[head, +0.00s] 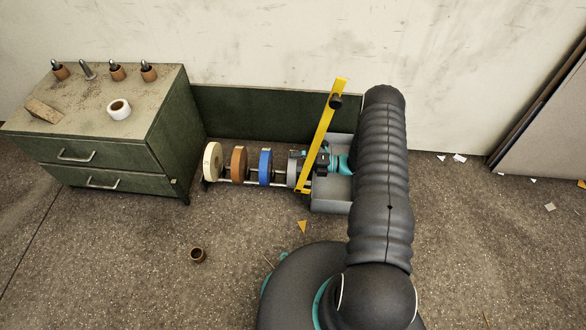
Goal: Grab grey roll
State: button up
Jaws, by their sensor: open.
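The grey roll (292,170) is the rightmost of the rolls standing on edge on a low metal rack (230,184). Its right part is partly hidden by my gripper and the yellow bar. My gripper (308,163) is open, low and right beside the grey roll. The gripper overlaps the yellow bar in the picture. Whether the fingers touch the roll or reach around it cannot be told.
Blue (265,167), brown (238,165) and cream (212,161) rolls stand left of the grey one. A slanted yellow bar (325,125) and a grey box (332,200) are close by. A green cabinet (110,150) stands left. A small brown cup (198,255) lies on the floor.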

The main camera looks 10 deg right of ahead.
jog(key=shift+a, duration=0.35)
jog(key=c, duration=1.5)
jog(key=shift+o, duration=0.2)
jog(key=shift+r, duration=0.1)
